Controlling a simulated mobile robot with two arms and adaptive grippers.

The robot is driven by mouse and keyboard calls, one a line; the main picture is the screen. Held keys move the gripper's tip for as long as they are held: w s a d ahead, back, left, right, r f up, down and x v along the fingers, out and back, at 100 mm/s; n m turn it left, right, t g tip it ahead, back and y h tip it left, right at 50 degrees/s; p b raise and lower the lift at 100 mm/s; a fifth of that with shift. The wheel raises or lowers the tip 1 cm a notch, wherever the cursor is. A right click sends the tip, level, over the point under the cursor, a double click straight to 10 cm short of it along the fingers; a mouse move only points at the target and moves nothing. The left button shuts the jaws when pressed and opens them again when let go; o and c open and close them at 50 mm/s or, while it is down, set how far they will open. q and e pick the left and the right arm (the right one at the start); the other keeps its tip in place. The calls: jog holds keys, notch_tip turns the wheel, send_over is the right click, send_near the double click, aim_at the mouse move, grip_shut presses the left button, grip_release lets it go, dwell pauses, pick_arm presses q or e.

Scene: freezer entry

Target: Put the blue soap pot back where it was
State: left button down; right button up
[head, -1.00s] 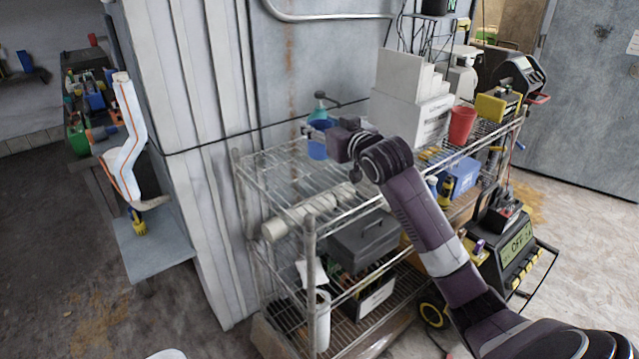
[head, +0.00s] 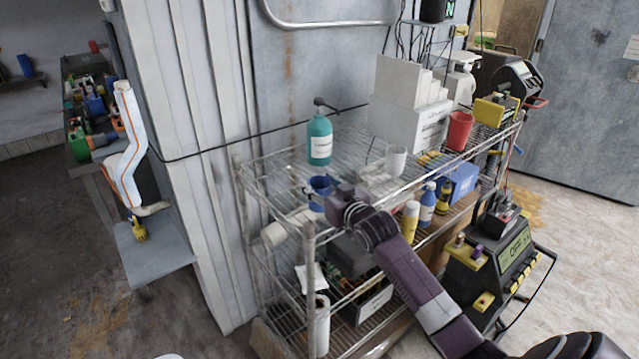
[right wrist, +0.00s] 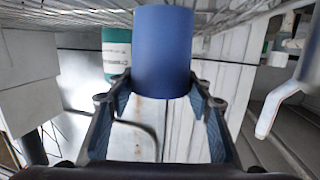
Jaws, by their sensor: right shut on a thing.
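The blue soap pot (head: 319,188) is a plain blue cylinder at the front left of the rack's top wire shelf (head: 275,172). My right gripper (head: 338,200) is shut on the pot from the front right. The right wrist view shows the pot (right wrist: 163,50) between the two fingers (right wrist: 160,100). I cannot tell whether its base touches the shelf wires. A teal pump bottle (head: 320,140) stands behind the pot, apart from it; it also shows in the right wrist view (right wrist: 116,55). My left gripper is not in view.
A white mug (head: 396,160), white boxes (head: 412,120) and a red cup (head: 459,130) stand to the right on the top shelf. Below, a blue bottle (head: 427,204) and a yellow bottle (head: 410,220) stand near my arm. The shelf's left part is mostly bare.

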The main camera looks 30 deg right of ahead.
jog(key=shift+f, duration=0.15)
jog(key=o, duration=1.1)
jog(key=shift+r, duration=0.2)
jog(key=shift+s+a, duration=0.1)
jog(key=shift+s, duration=0.5)
jog(key=b+v, duration=0.1)
jog(key=v, duration=1)
jog(key=shift+w, duration=0.1)
